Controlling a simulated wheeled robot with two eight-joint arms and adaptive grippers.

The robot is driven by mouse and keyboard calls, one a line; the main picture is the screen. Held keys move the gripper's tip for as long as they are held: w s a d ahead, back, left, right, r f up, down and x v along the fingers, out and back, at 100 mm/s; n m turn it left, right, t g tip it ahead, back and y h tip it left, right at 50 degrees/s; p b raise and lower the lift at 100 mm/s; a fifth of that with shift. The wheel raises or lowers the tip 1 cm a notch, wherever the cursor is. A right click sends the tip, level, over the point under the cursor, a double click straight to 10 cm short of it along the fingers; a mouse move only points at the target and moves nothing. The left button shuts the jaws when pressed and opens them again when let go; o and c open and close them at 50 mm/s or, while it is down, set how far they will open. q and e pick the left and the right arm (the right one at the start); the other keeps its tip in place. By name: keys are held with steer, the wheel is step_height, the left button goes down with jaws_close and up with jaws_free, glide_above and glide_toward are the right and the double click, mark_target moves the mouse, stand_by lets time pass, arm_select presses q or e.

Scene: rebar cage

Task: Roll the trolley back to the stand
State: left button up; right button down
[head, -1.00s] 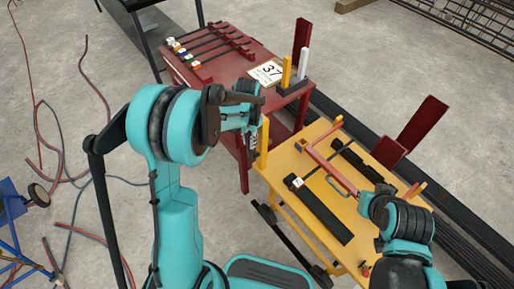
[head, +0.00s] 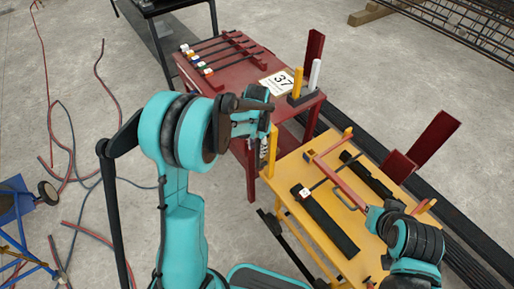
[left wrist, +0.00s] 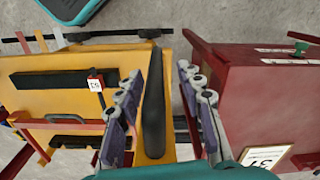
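The yellow trolley (head: 287,177) stands beside the red stand (head: 232,82), which carries a "37" card (head: 279,82). A narrow gap shows between them in the left wrist view. On the trolley are black blocks and a rod with a white tag (head: 304,191). My left gripper (head: 262,146) is over the trolley's edge by the stand, near a yellow post (head: 272,150). In the left wrist view its fingers (left wrist: 160,115) are apart with a long dark bar (left wrist: 153,105) between them; contact is not visible. My right gripper (head: 372,215) is at the red bar (head: 334,172); its fingertips are unclear.
Several tagged rods lie on the stand, with a yellow and a white post (head: 314,75) at its corner. Dark long bars (head: 450,210) lie on the floor behind the trolley. Red and blue hoses (head: 75,165) and a blue frame (head: 20,225) are at left.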

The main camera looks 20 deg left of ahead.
arm_select(q)
step_height(320, 180, up, 12)
steer(key=shift+f, duration=0.2)
stand_by(0.5)
